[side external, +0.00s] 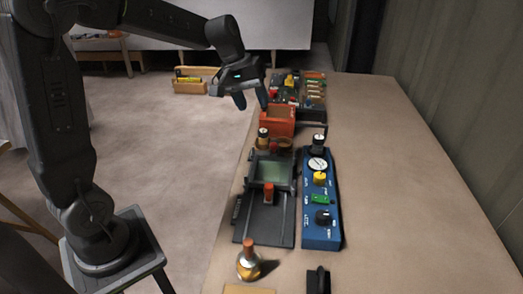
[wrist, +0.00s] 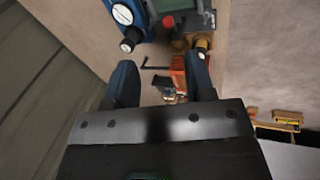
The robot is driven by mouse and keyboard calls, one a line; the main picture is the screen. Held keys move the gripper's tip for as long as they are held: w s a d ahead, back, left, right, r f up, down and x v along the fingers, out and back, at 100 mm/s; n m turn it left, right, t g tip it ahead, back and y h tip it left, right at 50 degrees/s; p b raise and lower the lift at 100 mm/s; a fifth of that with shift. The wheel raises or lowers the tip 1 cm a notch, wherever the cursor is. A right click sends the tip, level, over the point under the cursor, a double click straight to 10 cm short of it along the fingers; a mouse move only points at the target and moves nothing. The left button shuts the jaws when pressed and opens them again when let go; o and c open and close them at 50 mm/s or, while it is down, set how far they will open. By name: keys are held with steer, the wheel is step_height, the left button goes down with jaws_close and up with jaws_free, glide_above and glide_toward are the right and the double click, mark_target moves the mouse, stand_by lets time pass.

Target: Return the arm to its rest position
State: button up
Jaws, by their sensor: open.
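My gripper (side external: 252,100) hangs from my raised arm, above and just left of an orange-red open box (side external: 278,124) on the bench. Its two fingers are spread apart with nothing between them. In the wrist view my gripper (wrist: 163,88) shows two dark blue fingers set wide apart. Small orange and dark items (wrist: 175,90) lie below, seen through the gap. The fingers are above the bench and do not appear to hold anything.
The bench (side external: 400,170) carries a blue panel with knobs (side external: 320,205), a black device with a greenish screen (side external: 268,200), a brass-based stamp-like piece (side external: 248,262) and a crowded tray (side external: 300,92). The bench's right side is clear. A wooden box (side external: 190,86) sits on the floor behind.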

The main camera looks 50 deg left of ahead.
steer(key=s+d+r+m+t+y, duration=0.1)
steer(key=s+d+m, duration=0.2)
steer(key=s, duration=0.7)
steer(key=s+d+m+t+y, duration=0.1)
steer(key=s+d+m, duration=0.3)
steer(key=s, duration=0.7)
steer(key=shift+d+r+m+t, duration=0.3)
steer(key=shift+d+r, duration=0.05)
steer(key=shift+d, duration=0.85)
